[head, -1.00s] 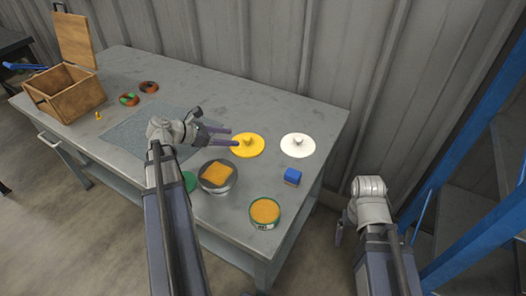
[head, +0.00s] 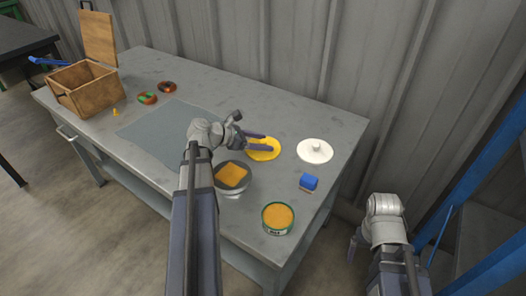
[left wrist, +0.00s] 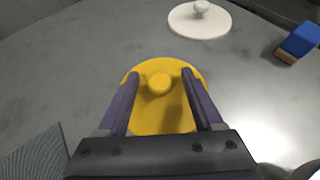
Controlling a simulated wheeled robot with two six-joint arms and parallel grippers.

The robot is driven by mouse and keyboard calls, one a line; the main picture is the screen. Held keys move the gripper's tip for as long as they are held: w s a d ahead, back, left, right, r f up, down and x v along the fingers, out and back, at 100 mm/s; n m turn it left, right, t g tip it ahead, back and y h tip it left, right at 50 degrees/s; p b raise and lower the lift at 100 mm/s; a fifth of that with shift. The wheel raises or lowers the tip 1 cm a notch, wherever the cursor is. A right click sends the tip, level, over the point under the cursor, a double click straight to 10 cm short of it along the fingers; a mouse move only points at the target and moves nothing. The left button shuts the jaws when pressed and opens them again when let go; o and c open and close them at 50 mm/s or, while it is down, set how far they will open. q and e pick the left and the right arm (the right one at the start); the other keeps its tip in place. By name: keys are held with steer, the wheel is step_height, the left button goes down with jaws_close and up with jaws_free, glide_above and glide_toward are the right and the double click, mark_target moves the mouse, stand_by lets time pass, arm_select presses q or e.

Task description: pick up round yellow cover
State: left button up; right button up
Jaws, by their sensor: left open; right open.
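The round yellow cover (head: 265,155) lies flat on the grey table, with a round knob on top. It also shows in the left wrist view (left wrist: 157,118). My left gripper (head: 270,141) is open over the cover. In the left wrist view its two fingers (left wrist: 158,82) reach over the disc, one on each side of the knob, and the knob sits between the fingertips. Whether the fingers touch the cover I cannot tell. My right gripper (head: 354,246) hangs off the table's right side, away from the cover.
A white cover (head: 315,151) lies right of the yellow one. A blue block (head: 308,182), a green-rimmed can (head: 277,218) and a metal pot (head: 232,190) with an orange square stand nearby. A grey mat (head: 150,132) and a wooden box (head: 62,90) are left.

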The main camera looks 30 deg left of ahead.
arm_select(q)
steer(key=shift+w+d+f, duration=0.2)
jaws_close()
stand_by(0.4)
steer(key=shift+r, duration=0.1)
